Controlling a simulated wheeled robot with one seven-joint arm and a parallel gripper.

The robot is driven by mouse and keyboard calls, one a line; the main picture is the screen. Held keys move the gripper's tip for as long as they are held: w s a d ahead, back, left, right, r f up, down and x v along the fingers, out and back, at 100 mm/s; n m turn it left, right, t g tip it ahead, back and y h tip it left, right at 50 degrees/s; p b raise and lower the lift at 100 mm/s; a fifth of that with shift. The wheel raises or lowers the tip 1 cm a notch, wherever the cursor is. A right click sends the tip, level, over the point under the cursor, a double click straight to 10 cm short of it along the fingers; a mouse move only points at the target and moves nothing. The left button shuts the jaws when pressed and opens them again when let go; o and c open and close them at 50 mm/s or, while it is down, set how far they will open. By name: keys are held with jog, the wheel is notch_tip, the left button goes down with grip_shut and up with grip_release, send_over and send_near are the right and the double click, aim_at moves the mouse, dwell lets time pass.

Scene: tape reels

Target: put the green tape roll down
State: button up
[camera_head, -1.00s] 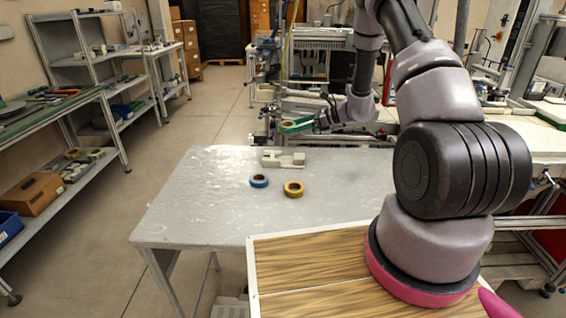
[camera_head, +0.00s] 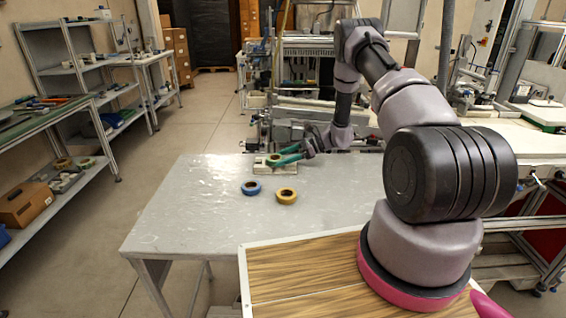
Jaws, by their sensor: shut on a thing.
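The green tape roll (camera_head: 270,162) is in my gripper (camera_head: 282,157), at the far side of the grey table (camera_head: 200,215). My gripper is shut on it, with the fingers reaching in from the right. The roll is just over or at the pale block-like holder (camera_head: 262,171); I cannot tell whether it touches it. The fingers hide part of the roll. A blue tape roll (camera_head: 251,188) and a yellow tape roll (camera_head: 286,196) lie flat on the table, nearer than the holder.
The table's left part and its right part are clear. A wood-patterned board (camera_head: 300,270) with a pale rim is in front. Shelves with tools (camera_head: 85,72) stand at the left. Machine frames stand close behind the table.

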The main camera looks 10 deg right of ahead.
jog(key=shift+f, duration=0.8)
jog(key=shift+f, duration=0.1)
jog(key=shift+f, duration=0.25)
jog(key=o, duration=1.2)
